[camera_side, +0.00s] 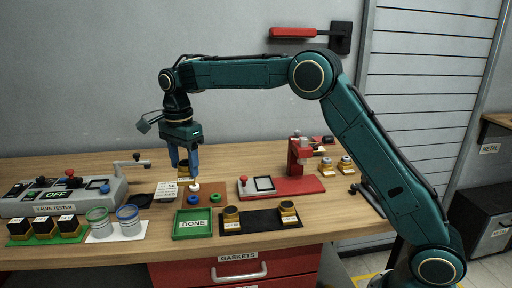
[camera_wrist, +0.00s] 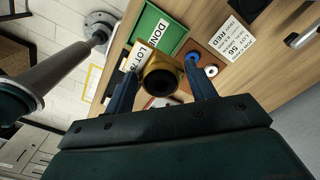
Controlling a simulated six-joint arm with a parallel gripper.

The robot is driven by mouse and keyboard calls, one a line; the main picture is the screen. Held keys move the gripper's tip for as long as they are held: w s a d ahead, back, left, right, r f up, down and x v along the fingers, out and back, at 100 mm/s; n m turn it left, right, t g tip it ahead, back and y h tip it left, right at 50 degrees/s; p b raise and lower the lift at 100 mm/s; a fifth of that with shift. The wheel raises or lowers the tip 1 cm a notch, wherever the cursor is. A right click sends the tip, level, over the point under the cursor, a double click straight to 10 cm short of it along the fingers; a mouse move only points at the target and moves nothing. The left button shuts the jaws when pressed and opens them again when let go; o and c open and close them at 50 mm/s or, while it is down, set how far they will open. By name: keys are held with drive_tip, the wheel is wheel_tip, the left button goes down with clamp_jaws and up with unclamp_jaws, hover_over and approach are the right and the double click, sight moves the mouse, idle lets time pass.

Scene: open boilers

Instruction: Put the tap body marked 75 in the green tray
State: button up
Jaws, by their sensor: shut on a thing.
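My gripper (camera_side: 184,163) is shut on a brass tap body (camera_wrist: 163,76), held upright above the table. In the wrist view its dark round opening faces the camera between the two blue fingers. Its white label (camera_wrist: 127,62) begins with "LOT", but I cannot read the number clearly. In the side view the held body (camera_side: 184,173) is partly hidden by the fingers. The green tray (camera_side: 193,236), marked DONE, lies on the table in front of and below my gripper. It looks empty. It also shows at the top of the wrist view (camera_wrist: 143,25).
A black mat (camera_side: 260,225) right of the tray bears two labelled tap bodies. A white card (camera_side: 167,191), a valve tester (camera_side: 65,193), pots (camera_side: 129,221) and a red press (camera_side: 299,150) stand around.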

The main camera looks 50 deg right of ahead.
wheel_tip(320, 180, down, 10)
drive_tip(key=shift+f, duration=0.1)
idle(0.4)
drive_tip(key=shift+f, duration=2.1)
drive_tip(key=shift+f, duration=0.1)
drive_tip(key=o, duration=1.2)
drive_tip(key=shift+o, duration=0.2)
wheel_tip(320, 180, up, 12)
